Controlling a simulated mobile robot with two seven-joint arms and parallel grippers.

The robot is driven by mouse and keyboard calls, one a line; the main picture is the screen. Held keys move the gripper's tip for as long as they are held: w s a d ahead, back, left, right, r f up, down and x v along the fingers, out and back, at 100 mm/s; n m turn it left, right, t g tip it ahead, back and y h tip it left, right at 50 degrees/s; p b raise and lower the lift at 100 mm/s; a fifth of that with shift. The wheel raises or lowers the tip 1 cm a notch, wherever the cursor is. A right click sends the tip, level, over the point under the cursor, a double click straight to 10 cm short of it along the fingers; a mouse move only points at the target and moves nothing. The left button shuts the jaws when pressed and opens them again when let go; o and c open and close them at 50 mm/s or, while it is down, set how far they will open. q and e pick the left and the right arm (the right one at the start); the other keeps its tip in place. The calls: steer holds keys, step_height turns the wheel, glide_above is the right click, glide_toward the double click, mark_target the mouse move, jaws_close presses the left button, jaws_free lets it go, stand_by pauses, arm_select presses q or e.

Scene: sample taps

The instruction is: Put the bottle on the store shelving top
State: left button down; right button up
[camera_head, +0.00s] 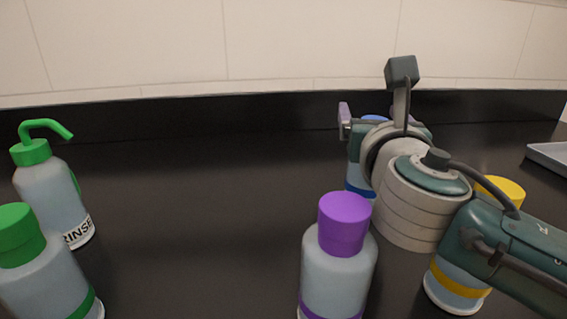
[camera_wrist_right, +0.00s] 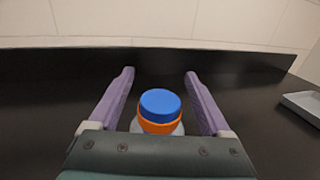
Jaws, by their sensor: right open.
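A bottle with a blue cap stands upright on the black counter, partly hidden behind my right gripper in the head view; its blue band (camera_head: 358,190) shows low down. In the right wrist view its blue cap (camera_wrist_right: 160,104) and an orange ring below it show between the two purple fingers. My right gripper (camera_head: 357,119) is open, with its fingers (camera_wrist_right: 160,88) on either side of the cap and visible gaps to it. The store shelving top is not in view. My left gripper is not in view.
A purple-capped bottle (camera_head: 338,262) stands in front, and a yellow-capped bottle (camera_head: 456,285) is partly behind my right arm. At left are a green-capped bottle (camera_head: 42,275) and a green-spouted rinse bottle (camera_head: 50,196). A grey tray (camera_head: 548,155) lies far right. The counter's middle left is clear.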

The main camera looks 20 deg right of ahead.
jaws_close()
stand_by(0.7)
stand_by(0.7)
